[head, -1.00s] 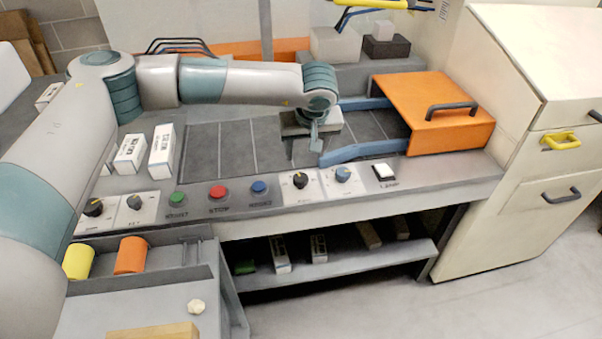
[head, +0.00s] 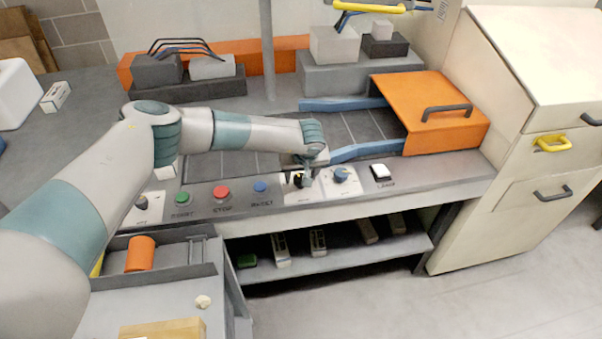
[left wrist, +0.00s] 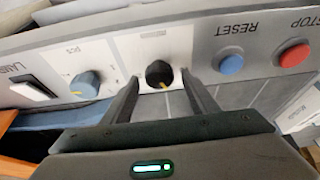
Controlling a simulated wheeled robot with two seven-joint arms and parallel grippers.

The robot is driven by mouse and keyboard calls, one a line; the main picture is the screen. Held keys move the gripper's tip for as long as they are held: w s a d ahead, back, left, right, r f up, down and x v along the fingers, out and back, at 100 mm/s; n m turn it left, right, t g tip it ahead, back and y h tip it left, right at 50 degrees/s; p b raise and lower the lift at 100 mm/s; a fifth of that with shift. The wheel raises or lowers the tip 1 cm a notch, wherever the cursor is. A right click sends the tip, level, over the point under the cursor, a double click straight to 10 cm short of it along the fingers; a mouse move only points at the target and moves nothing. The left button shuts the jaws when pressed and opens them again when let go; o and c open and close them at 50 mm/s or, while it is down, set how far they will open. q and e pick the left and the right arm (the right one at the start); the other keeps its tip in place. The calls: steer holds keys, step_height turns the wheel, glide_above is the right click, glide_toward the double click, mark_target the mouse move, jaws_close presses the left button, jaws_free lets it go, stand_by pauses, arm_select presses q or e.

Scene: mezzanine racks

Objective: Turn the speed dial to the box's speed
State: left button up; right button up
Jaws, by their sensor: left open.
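A black dial with a yellow pointer mark (left wrist: 159,74) sits on a white plate on the sloped control panel. In the head view it is mostly hidden behind my left gripper (head: 303,182). In the left wrist view my left gripper (left wrist: 160,84) is open, its two fingers on either side of the black dial; I cannot tell whether they touch it. A blue dial (head: 341,174) is beside it, also in the left wrist view (left wrist: 85,84). A white box (head: 166,170) is mostly hidden behind my left arm; no speed is readable on it. My right gripper is out of view.
Green (head: 182,198), red (head: 221,192) and blue (head: 260,187) buttons are left of the dials, and a white LAMP-like button (head: 380,171) is right. A blue rail (head: 368,150) and orange hood (head: 440,100) are behind. Another dial (head: 141,202) is far left.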

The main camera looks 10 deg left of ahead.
arm_select(q)
steer(key=shift+f, duration=0.2)
steer(key=c, duration=1)
steer(key=shift+c, duration=0.2)
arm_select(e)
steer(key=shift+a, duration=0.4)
arm_select(q)
steer(key=shift+w, duration=0.1)
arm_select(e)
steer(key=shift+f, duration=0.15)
